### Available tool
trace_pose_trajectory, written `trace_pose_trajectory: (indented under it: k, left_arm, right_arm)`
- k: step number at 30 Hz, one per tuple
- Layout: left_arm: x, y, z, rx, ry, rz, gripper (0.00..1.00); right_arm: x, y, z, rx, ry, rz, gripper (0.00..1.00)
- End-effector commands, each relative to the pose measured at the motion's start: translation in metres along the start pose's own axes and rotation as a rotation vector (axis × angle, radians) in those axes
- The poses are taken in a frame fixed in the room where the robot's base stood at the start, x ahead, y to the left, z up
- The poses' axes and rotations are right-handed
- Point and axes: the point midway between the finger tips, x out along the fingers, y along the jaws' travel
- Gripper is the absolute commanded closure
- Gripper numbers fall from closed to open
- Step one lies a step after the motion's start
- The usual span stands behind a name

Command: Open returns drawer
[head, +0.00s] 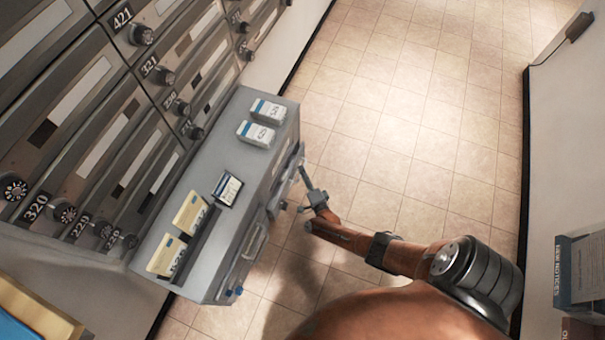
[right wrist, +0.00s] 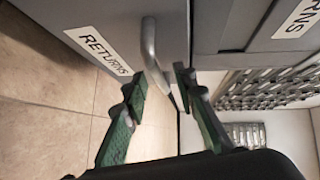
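The returns drawer (right wrist: 120,14) shows in the right wrist view as a grey front with a white RETURNS label (right wrist: 98,50) and a curved metal handle (right wrist: 149,42). My right gripper (right wrist: 162,78) is open, and the handle's near end reaches toward the space between its green-padded fingers. I cannot tell whether they touch. In the head view my right gripper (head: 305,180) is beside the front of the grey cabinet (head: 226,140), near its far handle. The drawer label is hidden there. My left gripper is not in view.
Cards and envelopes (head: 190,212) and two white packs (head: 262,121) sit on the cabinet top. Numbered mailboxes (head: 85,120) line the left wall. A nearer handle (head: 255,241) is on the cabinet front. Tiled floor (head: 410,130) is open to the right. A notices holder (head: 578,270) is at right.

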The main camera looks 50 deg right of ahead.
Motion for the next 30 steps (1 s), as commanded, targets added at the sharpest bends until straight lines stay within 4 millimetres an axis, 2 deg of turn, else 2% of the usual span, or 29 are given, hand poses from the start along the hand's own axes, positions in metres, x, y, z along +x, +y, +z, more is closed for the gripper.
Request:
trace_pose_trajectory:
  k: [3,14,30]
  left_arm:
    - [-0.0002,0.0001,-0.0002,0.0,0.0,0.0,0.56]
    - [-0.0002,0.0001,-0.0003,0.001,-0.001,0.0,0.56]
    - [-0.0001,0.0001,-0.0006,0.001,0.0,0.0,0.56]
  right_arm:
    - [0.0,-0.0004,-0.0002,0.0,0.0,0.0,0.75]
    - [-0.0003,-0.0001,-0.0003,0.0,0.0,0.0,1.0]
    - [-0.0005,0.0001,-0.0002,0.0,0.0,0.0,1.0]
